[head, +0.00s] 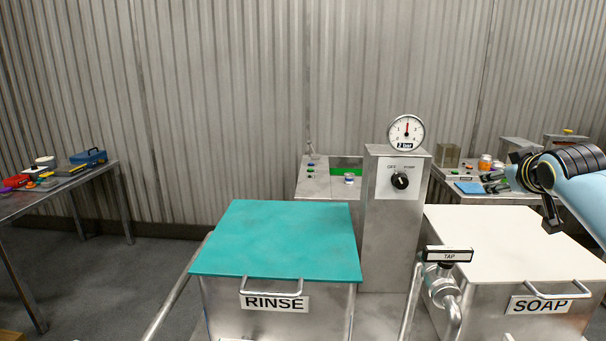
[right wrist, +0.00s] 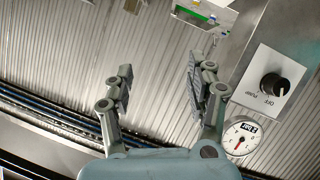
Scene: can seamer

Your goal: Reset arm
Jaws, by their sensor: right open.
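My right arm (head: 575,180) comes in from the right in the head view. It is blue and black and stands above the white-lidded SOAP tank (head: 540,304). My right gripper (head: 494,182) points left, toward the steel column (head: 393,228). In the right wrist view the right gripper (right wrist: 160,82) has its two grey fingers spread apart with nothing between them. The pump knob (right wrist: 274,84) and the gauge (right wrist: 242,137) show to the right of the fingers there, apart from them. My left gripper is in neither view.
A RINSE tank (head: 273,304) with a teal lid (head: 275,240) stands left of the column. A TAP valve (head: 443,287) sits in front between the tanks. A back table (head: 520,200) holds jars and a blue item. A side table (head: 60,195) stands far left, with open floor before it.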

